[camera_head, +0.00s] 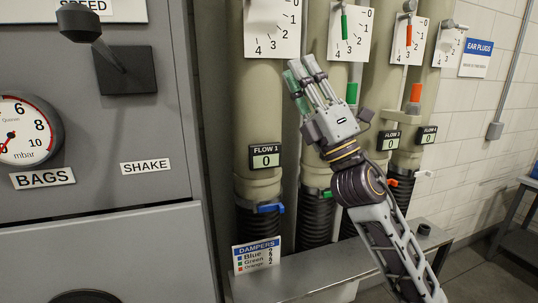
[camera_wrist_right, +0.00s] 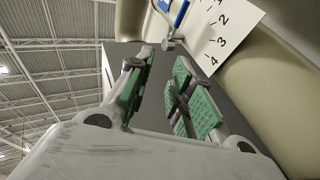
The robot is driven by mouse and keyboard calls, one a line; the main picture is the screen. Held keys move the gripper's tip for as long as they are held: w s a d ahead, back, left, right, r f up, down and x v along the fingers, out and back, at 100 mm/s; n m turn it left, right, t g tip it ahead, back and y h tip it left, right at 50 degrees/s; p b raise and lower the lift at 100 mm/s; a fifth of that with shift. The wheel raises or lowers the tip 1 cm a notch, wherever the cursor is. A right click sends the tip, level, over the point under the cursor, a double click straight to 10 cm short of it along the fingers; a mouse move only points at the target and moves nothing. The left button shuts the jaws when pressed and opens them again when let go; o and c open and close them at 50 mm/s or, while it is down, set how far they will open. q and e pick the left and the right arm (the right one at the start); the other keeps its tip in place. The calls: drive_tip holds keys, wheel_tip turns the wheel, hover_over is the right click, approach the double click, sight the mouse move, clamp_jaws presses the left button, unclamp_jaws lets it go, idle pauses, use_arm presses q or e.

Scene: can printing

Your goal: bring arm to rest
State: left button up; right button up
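My right arm reaches up from the lower right of the head view. Its gripper (camera_head: 300,75) is in front of the beige pipes, below the numbered scale plates (camera_head: 273,28). In the right wrist view the green finger pads of this gripper (camera_wrist_right: 163,95) stand apart with nothing between them. A scale plate (camera_wrist_right: 222,38) and a blue lever (camera_wrist_right: 181,13) show beyond the fingers in that view. My left gripper is not in view.
A grey panel (camera_head: 110,215) with a gauge (camera_head: 25,130) and a lever (camera_head: 95,35) stands at left. A dampers sign (camera_head: 256,255) stands by a metal ledge (camera_head: 300,277) below the pipes (camera_head: 262,110). A tiled wall (camera_head: 475,110) and open floor lie at right.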

drive_tip(key=w+d+f+m+t+h, duration=0.2)
drive_tip(key=w+d+f+m+h, duration=0.25)
drive_tip(key=f+m+h, duration=0.6)
drive_tip(key=w+d+f+m+t+h, duration=0.2)
drive_tip(key=w+d+f+m+h, duration=0.25)
drive_tip(key=f+m+h, duration=0.55)
drive_tip(key=s+d+f+m+g+h, duration=0.1)
drive_tip(key=s+d+f+m+g, duration=0.2)
drive_tip(key=f, duration=0.8)
drive_tip(key=s+d+f+m+g+h, duration=0.1)
drive_tip(key=d+f+m+g, duration=0.3)
drive_tip(key=f, duration=0.7)
drive_tip(key=s+f+m+g+y, duration=0.1)
drive_tip(key=s+f+m+g, duration=0.3)
drive_tip(key=s+f+g, duration=1.55)
drive_tip(key=s+f+t+b, duration=0.1)
drive_tip(key=s+f+t, duration=0.25)
drive_tip(key=f, duration=1.65)
drive_tip(key=s+f+t, duration=0.2)
drive_tip(key=s+f, duration=0.3)
drive_tip(key=f, duration=1.4)
drive_tip(key=s+d+f, duration=0.2)
drive_tip(key=s+f, duration=0.8)
drive_tip(key=s, duration=0.1)
drive_tip(key=s+d+f+g+b, duration=0.1)
drive_tip(key=s+d+f, duration=0.1)
drive_tip(key=s+f, duration=0.9)
drive_tip(key=shift+s+f+n, duration=0.15)
drive_tip(key=shift+f+n, duration=0.05)
drive_tip(key=shift+n, duration=0.15)
